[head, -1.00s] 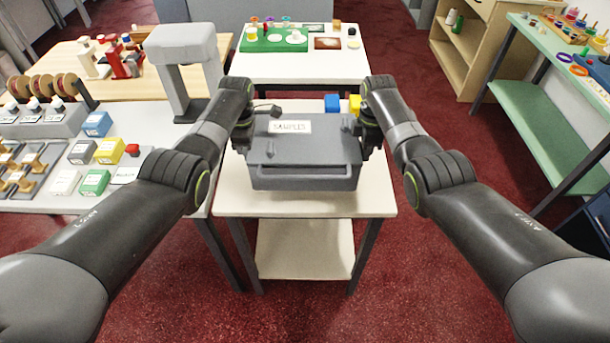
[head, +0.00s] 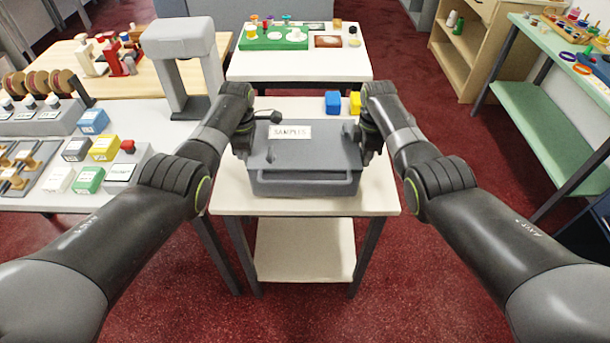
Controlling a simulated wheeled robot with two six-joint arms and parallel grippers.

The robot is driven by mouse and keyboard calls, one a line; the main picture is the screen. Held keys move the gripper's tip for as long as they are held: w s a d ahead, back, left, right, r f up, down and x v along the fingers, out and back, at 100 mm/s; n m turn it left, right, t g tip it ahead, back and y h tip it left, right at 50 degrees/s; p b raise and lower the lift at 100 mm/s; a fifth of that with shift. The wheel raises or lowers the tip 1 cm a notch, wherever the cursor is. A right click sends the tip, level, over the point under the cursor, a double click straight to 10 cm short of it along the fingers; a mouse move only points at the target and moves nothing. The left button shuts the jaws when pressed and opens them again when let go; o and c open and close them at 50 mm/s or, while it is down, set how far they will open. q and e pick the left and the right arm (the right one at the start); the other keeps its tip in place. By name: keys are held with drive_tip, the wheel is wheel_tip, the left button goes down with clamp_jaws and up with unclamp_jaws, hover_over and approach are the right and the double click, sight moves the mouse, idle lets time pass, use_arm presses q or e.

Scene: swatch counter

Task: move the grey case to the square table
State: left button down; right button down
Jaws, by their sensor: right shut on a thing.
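The grey case (head: 305,160) has a "SAMPLES" label on its lid and a bar handle on its front. It is level, over the middle of a small white-topped table (head: 230,200) with dark legs and a lower shelf. I cannot tell whether its underside touches the top. My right gripper (head: 368,148) is shut on the case's right side. My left gripper (head: 243,145) is at the case's left side; its fingers are mostly hidden, so its grip is unclear.
A blue block (head: 332,102) and a yellow block (head: 355,103) are behind the case. Another white table (head: 300,68) stands farther back. A counter (head: 150,130) with several boxes is at the left, a green shelf unit (head: 545,115) at the right.

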use_arm(q)
drive_tip(key=shift+f+b, duration=0.55)
drive_tip(key=shift+f, duration=0.1)
use_arm(e)
drive_tip(key=shift+f, duration=0.65)
use_arm(q)
drive_tip(key=c, duration=1.4)
unclamp_jaws()
drive_tip(key=shift+r, duration=0.15)
use_arm(e)
drive_tip(key=c, duration=1.4)
unclamp_jaws()
drive_tip(key=shift+r, duration=0.15)
use_arm(q)
wheel_tip(320, 180, up, 12)
drive_tip(key=shift+f, duration=0.1)
use_arm(e)
drive_tip(key=shift+r, duration=0.45)
wheel_tip(320, 180, up, 11)
drive_tip(key=shift+r, duration=0.1)
